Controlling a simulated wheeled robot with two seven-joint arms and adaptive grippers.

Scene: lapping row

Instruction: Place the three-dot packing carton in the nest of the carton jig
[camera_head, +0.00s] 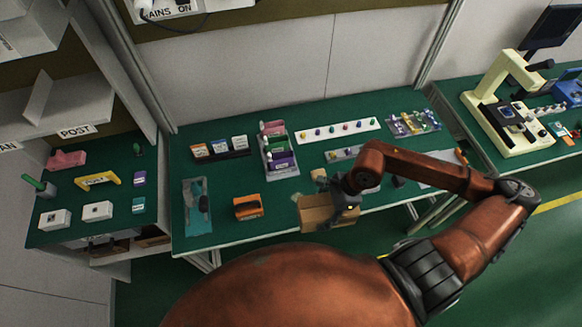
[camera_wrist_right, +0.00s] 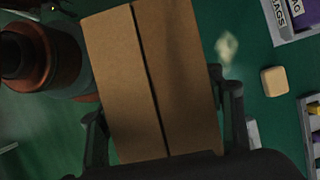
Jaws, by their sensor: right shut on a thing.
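A brown cardboard carton (camera_head: 316,211) is at the front edge of the bench, below my right gripper (camera_head: 346,190). In the right wrist view the carton (camera_wrist_right: 152,75) fills the middle, with a dark seam along its top. My right gripper (camera_wrist_right: 165,125) is shut on it, one finger on each side. No dots show on the faces I can see, so I cannot tell its marking. I cannot make out the carton jig or its nest for certain; my right arm covers part of the bench. My left gripper is not in view.
A rack of coloured packs (camera_head: 279,150) stands behind. A small tan block (camera_wrist_right: 274,81) lies close to the carton. A white strip (camera_head: 337,130) lies at the back.

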